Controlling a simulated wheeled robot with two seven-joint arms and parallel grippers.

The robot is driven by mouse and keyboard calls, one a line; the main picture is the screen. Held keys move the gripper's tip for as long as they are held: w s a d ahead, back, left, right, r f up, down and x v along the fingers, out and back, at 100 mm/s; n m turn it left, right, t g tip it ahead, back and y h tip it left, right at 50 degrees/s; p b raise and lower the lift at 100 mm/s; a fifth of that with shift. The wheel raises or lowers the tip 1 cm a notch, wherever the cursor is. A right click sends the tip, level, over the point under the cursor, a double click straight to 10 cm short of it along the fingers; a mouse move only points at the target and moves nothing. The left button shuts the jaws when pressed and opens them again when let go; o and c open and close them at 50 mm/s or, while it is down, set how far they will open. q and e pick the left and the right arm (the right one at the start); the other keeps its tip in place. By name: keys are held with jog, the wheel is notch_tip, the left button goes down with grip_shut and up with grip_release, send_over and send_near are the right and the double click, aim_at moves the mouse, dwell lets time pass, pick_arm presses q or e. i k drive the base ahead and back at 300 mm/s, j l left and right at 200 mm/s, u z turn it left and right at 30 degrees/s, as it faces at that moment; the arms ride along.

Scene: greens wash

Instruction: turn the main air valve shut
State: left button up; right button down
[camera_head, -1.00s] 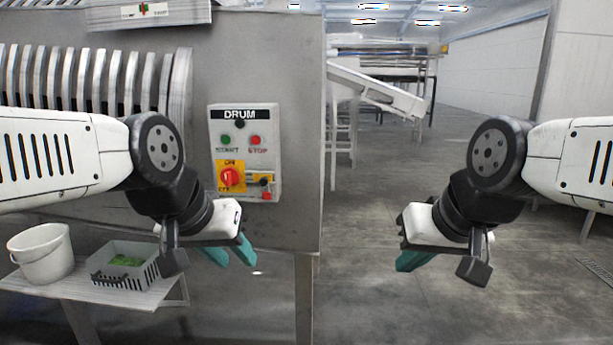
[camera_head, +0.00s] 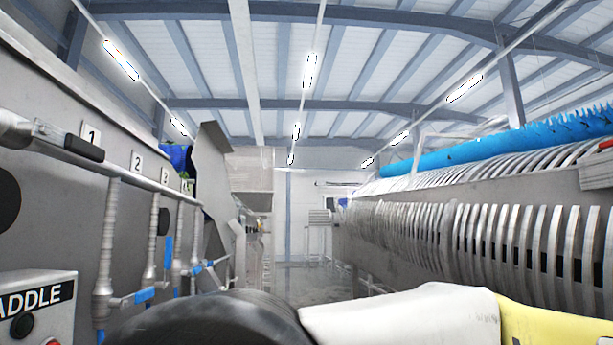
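A grey air pipe (camera_head: 130,170) runs along the steel tank wall on the left in the head view. At its near end, a lever with a black grip (camera_head: 84,148) lies roughly along the pipe; it looks like the main air valve, though no label on it can be read. Several drop pipes hang below, some with blue handles (camera_head: 146,295), beside number plates 1, 2 and 3. Neither of my grippers is in view. A dark rounded shape and a white piece fill the bottom foreground, probably my own arm, and hide what is below.
A control box marked "ADDLE" (camera_head: 38,305) stands at the lower left, its first letter cut off. A slatted drum machine (camera_head: 480,240) with a blue brush roller (camera_head: 490,147) lines the right side. Something yellow (camera_head: 560,325) is at the bottom right. An aisle (camera_head: 315,275) lies between the machines.

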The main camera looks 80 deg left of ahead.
aim_at(42, 130)
jog(key=i+u, duration=0.15)
jog(key=u, duration=3.85)
